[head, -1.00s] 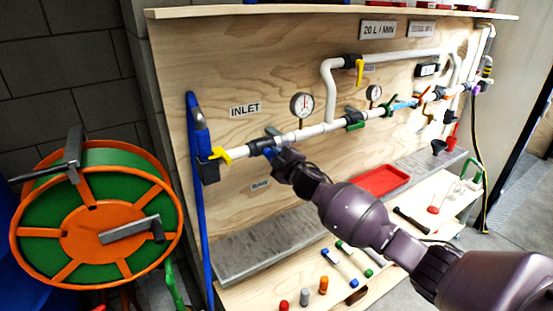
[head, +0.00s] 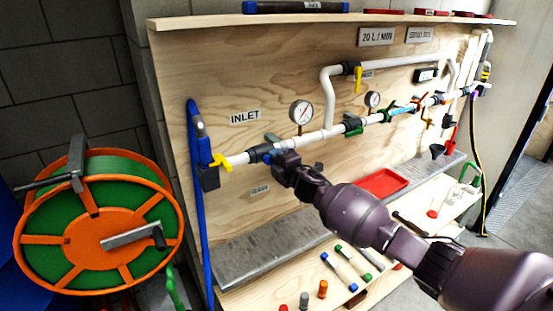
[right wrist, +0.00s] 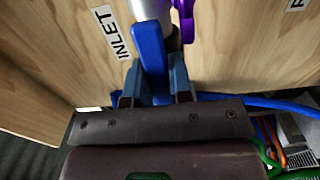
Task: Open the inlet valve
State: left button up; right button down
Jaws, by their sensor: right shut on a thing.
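The white inlet pipe (head: 241,158) runs along the plywood board, below the INLET label (head: 245,117). A yellow valve handle (head: 221,160) is at its left end. A blue valve lever (right wrist: 148,45) hangs from the pipe in the right wrist view. My right gripper (right wrist: 155,80) is shut on this blue lever, one finger on each side. In the head view my right gripper (head: 278,162) is at the pipe just right of the yellow handle and mostly hides the lever. My left gripper is not in view.
A pressure gauge (head: 301,112) stands above the pipe to the right. An orange and green hose reel (head: 100,235) is at left. A red tray (head: 383,183) and loose tools lie on the bench below. A blue hose (head: 199,230) runs down the board's left edge.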

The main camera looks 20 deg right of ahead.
jog(key=c, duration=1)
grip_release()
jog(key=shift+s, duration=0.15)
jog(key=s, duration=0.3)
jog(key=s+d, duration=0.1)
jog(key=s, duration=0.6)
jog(key=shift+s+d, duration=0.25)
